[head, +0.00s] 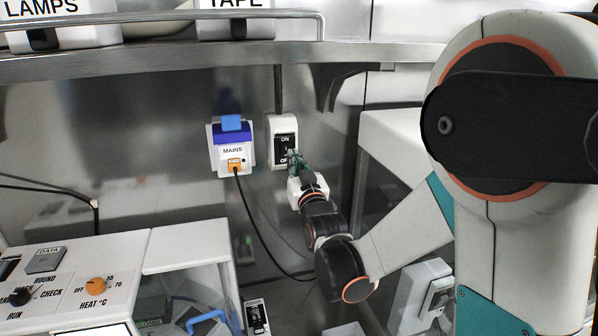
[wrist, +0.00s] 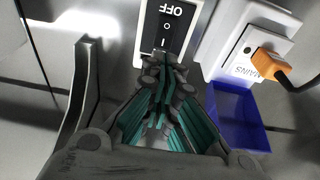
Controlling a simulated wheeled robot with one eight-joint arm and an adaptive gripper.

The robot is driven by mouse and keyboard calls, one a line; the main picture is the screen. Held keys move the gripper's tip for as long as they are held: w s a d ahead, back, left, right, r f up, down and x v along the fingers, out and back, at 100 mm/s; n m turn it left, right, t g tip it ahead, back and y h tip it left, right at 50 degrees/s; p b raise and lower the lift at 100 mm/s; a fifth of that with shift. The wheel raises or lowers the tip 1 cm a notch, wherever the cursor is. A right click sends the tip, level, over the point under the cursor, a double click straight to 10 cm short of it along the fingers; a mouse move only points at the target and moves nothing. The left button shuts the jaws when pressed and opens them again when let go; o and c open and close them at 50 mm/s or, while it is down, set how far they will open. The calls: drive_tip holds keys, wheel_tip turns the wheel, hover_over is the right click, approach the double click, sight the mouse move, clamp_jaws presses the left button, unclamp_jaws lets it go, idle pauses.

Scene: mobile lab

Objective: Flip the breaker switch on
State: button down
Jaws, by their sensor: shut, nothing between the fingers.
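The breaker switch (head: 283,138) is a white box with a black face on the steel back wall, marked ON at the top and OFF at the bottom. My gripper (head: 294,158) is shut and empty at the lower part of its face, partly covering the OFF end. In the wrist view the breaker (wrist: 168,30) appears upside down, with its OFF mark at the top. The fingertips of my gripper (wrist: 164,64) are closed together right at the black face. I cannot tell whether they touch it. They hide the ON end there, and the lever's position is unclear.
Left of the breaker is a MAINS socket (head: 232,148) with a blue flap, an orange plug (head: 235,165) and a hanging black cable. A steel shelf (head: 190,57) runs above. A heater panel (head: 75,285) stands lower left, and a white cabinet (head: 395,140) is at right.

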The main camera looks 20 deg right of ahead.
sight(285, 142)
drive_tip(key=w, duration=0.2)
drive_tip(key=w+r, duration=0.1)
drive_tip(key=w, duration=0.2)
drive_tip(key=shift+w, duration=0.3)
drive_tip(key=shift+r, duration=0.1)
drive_tip(key=shift+w+r+g+p, duration=0.4)
drive_tip(key=shift+g+p, duration=0.1)
drive_tip(key=shift+p, duration=0.35)
drive_tip(key=shift+s+f, duration=0.1)
drive_tip(key=shift+f, duration=0.15)
